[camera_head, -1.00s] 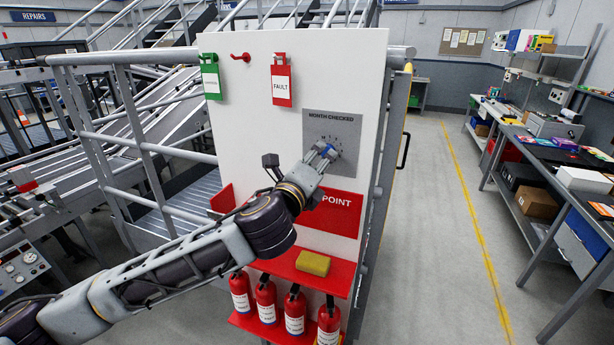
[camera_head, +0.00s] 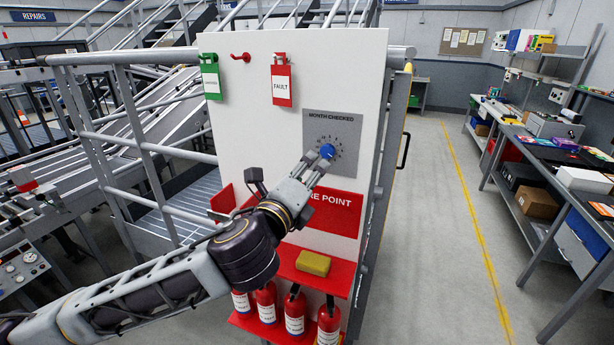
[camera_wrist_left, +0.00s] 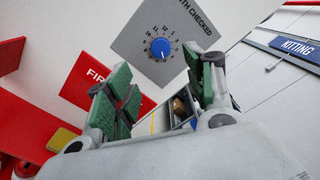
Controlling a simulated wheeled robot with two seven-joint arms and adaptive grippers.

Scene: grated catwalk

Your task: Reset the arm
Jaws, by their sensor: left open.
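My left gripper (camera_head: 309,170) is in front of the white board (camera_head: 240,130), just below and left of a blue dial knob (camera_head: 327,151). In the left wrist view the left gripper (camera_wrist_left: 163,100) has its green-padded fingers spread apart with nothing between them. The blue knob (camera_wrist_left: 160,47) shows beyond the fingertips, clear of both. It sits on a grey "MONTH CHECKED" plate (camera_head: 345,130) with numbers around it. My right gripper is in neither view.
A green tag (camera_head: 211,78), a red hook (camera_head: 240,57) and a red FAULT tag (camera_head: 281,86) are on the board. A red shelf (camera_head: 290,268) with a yellow sponge (camera_head: 313,263) juts out below, over several fire extinguishers (camera_head: 295,312). Railings (camera_head: 150,150) stand left; open floor (camera_head: 430,220) lies right.

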